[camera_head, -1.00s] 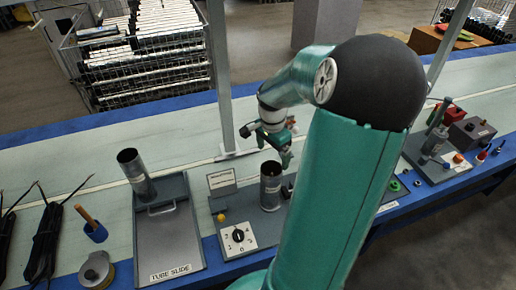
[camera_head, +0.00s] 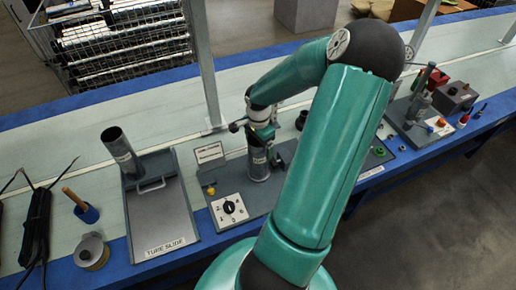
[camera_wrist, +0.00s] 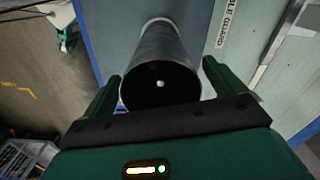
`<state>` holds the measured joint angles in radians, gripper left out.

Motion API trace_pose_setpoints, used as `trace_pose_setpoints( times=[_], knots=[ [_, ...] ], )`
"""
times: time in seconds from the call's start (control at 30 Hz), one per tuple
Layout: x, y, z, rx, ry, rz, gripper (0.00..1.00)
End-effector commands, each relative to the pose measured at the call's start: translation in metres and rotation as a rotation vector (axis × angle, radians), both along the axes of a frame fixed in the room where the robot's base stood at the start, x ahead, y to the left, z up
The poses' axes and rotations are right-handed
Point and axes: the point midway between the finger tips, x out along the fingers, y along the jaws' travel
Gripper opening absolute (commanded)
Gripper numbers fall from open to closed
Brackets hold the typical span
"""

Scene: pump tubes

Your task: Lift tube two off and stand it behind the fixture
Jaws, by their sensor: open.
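A grey metal tube (camera_head: 258,165) stands upright on the grey fixture plate (camera_head: 268,208), with a label band that I cannot read. My gripper (camera_head: 262,136) is at the top of this tube. In the wrist view my gripper (camera_wrist: 160,72) is open, with one green finger on each side of the tube (camera_wrist: 158,50). The tube's dark open mouth faces the camera. A gap shows beside the right finger; I cannot tell whether the left finger touches. A second grey tube (camera_head: 122,153) leans in the tray marked TUBE SLIDE (camera_head: 168,215).
A numbered dial (camera_head: 230,207) and a small sign (camera_head: 209,153) are on the fixture. A thin grey post (camera_head: 203,70) rises behind it. The pale bench strip (camera_head: 150,110) behind is mostly clear. A device with red and orange parts (camera_head: 440,100) stands at right.

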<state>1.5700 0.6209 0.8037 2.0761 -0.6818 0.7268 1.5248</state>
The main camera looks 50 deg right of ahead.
Motion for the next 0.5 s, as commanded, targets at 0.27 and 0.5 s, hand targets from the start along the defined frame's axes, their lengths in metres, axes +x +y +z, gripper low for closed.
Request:
trace_pose_setpoints(
  times=[0.27,0.5],
  knots=[
    [0.002,0.001,-0.029,0.001,0.001,0.003,0.95],
    [0.002,0.001,-0.030,0.000,0.000,0.002,0.95]
  ],
)
